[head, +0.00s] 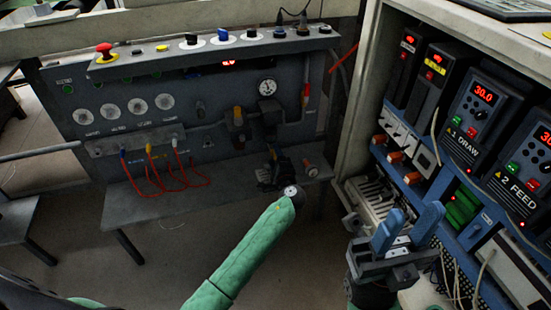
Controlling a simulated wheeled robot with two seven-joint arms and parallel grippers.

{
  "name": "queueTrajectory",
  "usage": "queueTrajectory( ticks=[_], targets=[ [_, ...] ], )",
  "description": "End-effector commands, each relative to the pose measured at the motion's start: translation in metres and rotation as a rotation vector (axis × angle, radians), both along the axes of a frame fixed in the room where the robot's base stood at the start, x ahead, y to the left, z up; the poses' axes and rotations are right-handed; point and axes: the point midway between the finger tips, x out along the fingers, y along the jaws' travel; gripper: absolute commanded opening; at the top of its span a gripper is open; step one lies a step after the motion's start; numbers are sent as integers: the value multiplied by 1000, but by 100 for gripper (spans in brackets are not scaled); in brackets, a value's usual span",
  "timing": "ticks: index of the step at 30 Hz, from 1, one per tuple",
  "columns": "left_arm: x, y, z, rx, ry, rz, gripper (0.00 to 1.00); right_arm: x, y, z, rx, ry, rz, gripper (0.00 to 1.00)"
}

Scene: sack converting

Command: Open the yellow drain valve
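A small yellow-orange part (238,115) sits on the pipe fittings of the grey panel, left of the round gauge (267,88). It may be the yellow drain valve, but it is too small to be sure. My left gripper (273,153) is in front of the panel's lower part, below the gauge and below and right of the yellow-orange part. Its wrist hides most of its fingers, so its opening and any contact are unclear. My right gripper (407,228) is at the lower right, its two blue fingers apart, with nothing seen between them.
A cabinet (362,105) with drive modules stands at the right, close to my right gripper. A shelf (130,205) juts out below the panel, with coloured cables (165,178) above it. Floor shows between shelf and cabinet.

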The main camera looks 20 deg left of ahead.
Motion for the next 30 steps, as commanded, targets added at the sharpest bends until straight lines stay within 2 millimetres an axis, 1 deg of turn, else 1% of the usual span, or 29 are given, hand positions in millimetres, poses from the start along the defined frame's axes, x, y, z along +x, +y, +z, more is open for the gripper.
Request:
queueTrajectory(
  ticks=[8,11,14,22,27,30],
  targets=[
    [0,-1,1,0,-1,-1,62,0,0,0,0,2,0,36],
    [-4,-4,1,-1,0,-2,62,0,0,0,1,6,1,36],
    [-14,-10,1,-1,1,-2,62,-1,-1,3,5,10,3,36],
    [-48,-33,1,-2,1,-2,62,-1,-3,13,21,6,8,36],
    [-61,-41,1,0,0,-1,62,-1,-4,18,28,-3,10,36],
    [-64,-43,0,0,0,0,62,-1,-5,19,30,-7,11,36]
  ],
)
